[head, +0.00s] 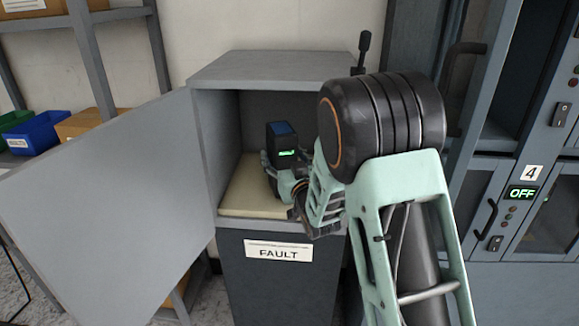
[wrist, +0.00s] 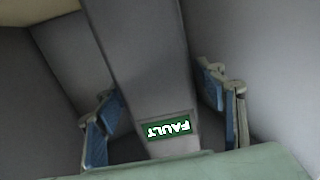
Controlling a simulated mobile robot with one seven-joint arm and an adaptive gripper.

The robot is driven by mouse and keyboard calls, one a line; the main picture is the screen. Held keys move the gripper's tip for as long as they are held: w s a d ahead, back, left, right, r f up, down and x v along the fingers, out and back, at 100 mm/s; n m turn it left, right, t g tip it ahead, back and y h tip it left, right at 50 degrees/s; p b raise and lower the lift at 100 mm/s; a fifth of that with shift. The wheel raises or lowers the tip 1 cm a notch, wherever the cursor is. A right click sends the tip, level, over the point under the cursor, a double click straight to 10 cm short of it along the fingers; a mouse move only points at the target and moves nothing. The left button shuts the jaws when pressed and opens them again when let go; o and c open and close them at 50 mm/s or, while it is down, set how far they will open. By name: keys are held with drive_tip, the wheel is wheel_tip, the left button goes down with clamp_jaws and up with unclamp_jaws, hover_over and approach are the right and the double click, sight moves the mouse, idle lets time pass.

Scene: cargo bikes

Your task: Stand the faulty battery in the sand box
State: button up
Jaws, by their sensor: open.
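The faulty battery (head: 283,133) is a dark block with a blue top and a lit green display. It looks upright inside the open cabinet labelled FAULT, over the pale sand of the sand box (head: 240,203). Its lower end is partly hidden by my gripper (head: 274,172), so I cannot see clearly how it meets the sand. In the wrist view the battery (wrist: 143,55) runs between the two blue-padded fingers of my gripper (wrist: 163,112), with its green FAULT display upside down. The fingers are open, with visible gaps on both sides.
The grey cabinet door (head: 105,205) stands wide open to the left. The cabinet walls are close around my gripper. A locker bay numbered 4 (head: 530,173), showing OFF, stands at the right. A blue bin (head: 36,133) and a cardboard box (head: 80,124) sit on shelving at the left.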

drive_tip(key=v, duration=1.1)
